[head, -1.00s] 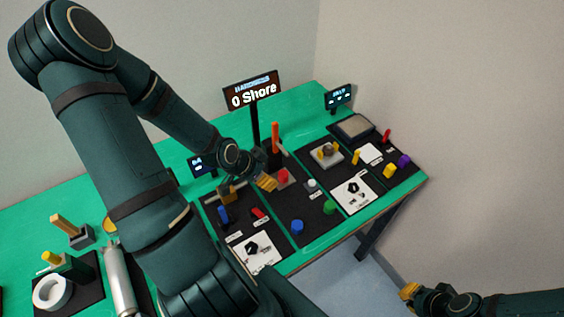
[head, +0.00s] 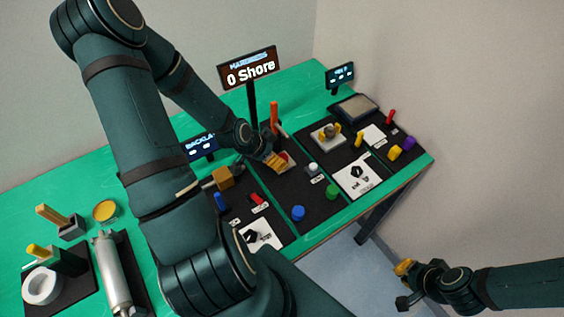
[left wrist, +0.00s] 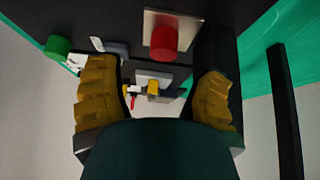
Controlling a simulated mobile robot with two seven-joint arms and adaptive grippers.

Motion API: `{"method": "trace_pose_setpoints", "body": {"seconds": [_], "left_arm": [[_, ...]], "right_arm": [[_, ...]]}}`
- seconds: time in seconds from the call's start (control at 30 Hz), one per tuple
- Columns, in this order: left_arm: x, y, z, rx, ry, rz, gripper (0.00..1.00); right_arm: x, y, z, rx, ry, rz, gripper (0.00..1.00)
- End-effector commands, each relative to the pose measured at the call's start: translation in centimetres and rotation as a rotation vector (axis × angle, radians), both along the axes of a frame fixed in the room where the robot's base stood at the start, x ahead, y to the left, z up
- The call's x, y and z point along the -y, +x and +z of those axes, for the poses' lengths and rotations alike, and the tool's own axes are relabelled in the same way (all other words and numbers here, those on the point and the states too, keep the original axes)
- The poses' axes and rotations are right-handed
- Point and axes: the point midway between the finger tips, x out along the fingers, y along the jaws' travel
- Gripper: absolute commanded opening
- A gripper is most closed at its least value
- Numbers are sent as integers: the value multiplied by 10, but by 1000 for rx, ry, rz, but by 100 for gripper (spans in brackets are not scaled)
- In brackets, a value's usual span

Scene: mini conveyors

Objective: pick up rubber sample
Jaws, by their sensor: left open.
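No object is clearly marked as the rubber sample, and I cannot tell which one it is. My left gripper (head: 275,160) is over the black mats on the green table, close to a red cylinder (head: 284,156) on a pale square plate. In the left wrist view, my left gripper (left wrist: 155,100) is open, its yellow ridged fingers apart with nothing held. The red cylinder (left wrist: 163,42) shows beyond the fingers, near the top of that view. My right gripper (head: 404,283) is off the table at lower right, and its opening is unclear.
An orange upright handle (head: 274,117) and a display post (head: 252,105) stand close behind my left gripper. A blue knob (head: 298,213), a green knob (head: 331,191) and a yellow-brown block (head: 223,177) are nearby. Green table surface (head: 295,93) is bare at the back.

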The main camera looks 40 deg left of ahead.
Motion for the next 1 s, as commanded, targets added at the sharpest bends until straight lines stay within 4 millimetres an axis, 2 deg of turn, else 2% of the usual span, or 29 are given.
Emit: {"method": "trace_pose_setpoints", "body": {"seconds": [0.03,0.17,0.4,0.5,0.8,0.83,0.93,0.97,1.0], "left_arm": [[-1,6,-2,11,5,-3,55],[0,11,-9,13,4,-5,55],[7,29,-40,10,1,-5,55],[7,33,-47,10,4,-3,55],[7,35,-49,9,5,-1,55],[7,34,-49,8,5,-1,48],[7,34,-49,8,4,-1,13],[7,34,-49,8,4,-1,6],[7,34,-49,8,4,-1,6]], "right_arm": [[0,0,-2,0,0,0,0],[0,0,-4,0,0,0,0],[-1,0,-11,0,-1,1,0],[-1,1,-12,0,-1,1,0],[-1,0,-11,0,-2,1,0],[-1,0,-11,0,-2,1,0],[-1,0,-11,0,-2,1,0],[-1,0,-11,0,-2,1,0],[-1,0,-11,0,-2,1,0]]}}
